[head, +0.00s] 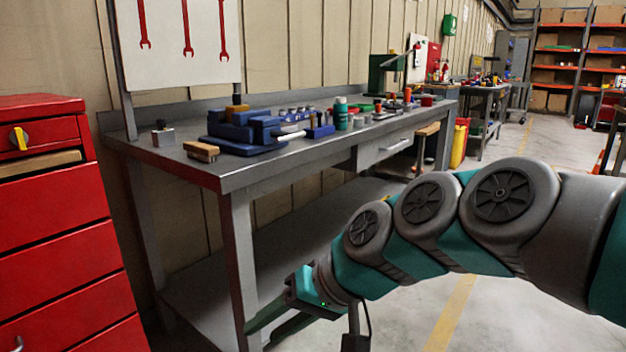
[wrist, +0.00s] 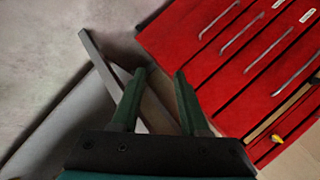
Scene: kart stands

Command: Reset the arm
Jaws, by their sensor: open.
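My gripper (head: 268,332) is at the lower middle of the head view, low in front of the workbench's near leg. Its two green fingers are spread apart, and they also show in the wrist view (wrist: 160,75) with nothing between them. My grey and teal arm reaches in from the right side of the head view.
A grey workbench (head: 225,177) holds a blue vise (head: 245,128) and several small items. A red drawer cabinet (head: 55,225) stands at the left, and also shows in the wrist view (wrist: 235,60). Clear floor (head: 505,315) with a yellow line lies at the right.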

